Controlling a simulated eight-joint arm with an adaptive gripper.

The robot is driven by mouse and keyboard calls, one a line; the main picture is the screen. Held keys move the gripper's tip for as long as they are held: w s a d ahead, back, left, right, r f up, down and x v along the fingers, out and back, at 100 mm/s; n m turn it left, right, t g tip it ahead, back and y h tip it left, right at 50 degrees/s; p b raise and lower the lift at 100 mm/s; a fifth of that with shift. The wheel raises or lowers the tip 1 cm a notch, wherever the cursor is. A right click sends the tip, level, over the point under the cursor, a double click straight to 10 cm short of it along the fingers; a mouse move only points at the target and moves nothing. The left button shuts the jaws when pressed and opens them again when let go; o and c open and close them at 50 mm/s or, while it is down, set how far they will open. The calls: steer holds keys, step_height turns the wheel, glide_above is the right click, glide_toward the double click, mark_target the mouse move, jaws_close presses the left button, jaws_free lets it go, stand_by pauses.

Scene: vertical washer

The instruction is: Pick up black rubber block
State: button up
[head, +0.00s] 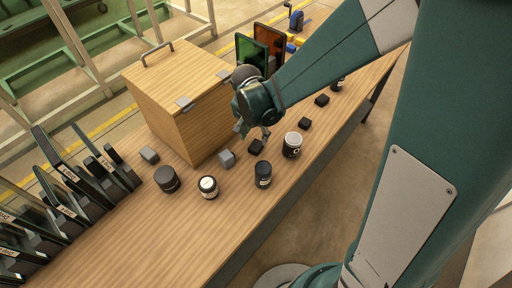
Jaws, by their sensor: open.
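Several small black blocks lie on the wooden table (120,245) in the head view. One black block (256,147) is right below my gripper (253,134). A second black block (305,124) and a third black block (322,100) lie further to the right and back. My gripper points down with its fingers apart, just above the nearest block. I cannot tell whether the fingertips touch it. Part of the gripper is hidden behind my arm's wrist.
A wooden box (165,95) with a handle stands left of my gripper. Grey blocks (227,158) (150,156), a white-lidded jar (208,187), a dark jar (263,174) and another jar (292,145) stand nearby. Racked dark panels (60,180) stand at left, coloured panels (251,53) behind.

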mark_target(256, 145)
steer(key=shift+w+f, duration=0.15)
steer(key=shift+f, duration=0.9)
steer(key=shift+w+d+f+b, duration=0.1)
steer(key=shift+f+b, duration=0.15)
steer(key=shift+f, duration=0.6)
steer(key=shift+w+f+b, duration=0.15)
steer(key=shift+f+b, duration=0.1)
steer(key=shift+f, duration=0.6)
steer(key=shift+w+d+f+b, duration=0.1)
steer(key=shift+f+b, duration=0.15)
steer(key=shift+f, duration=0.6)
steer(key=shift+c, duration=0.5)
steer(key=c, duration=0.9)
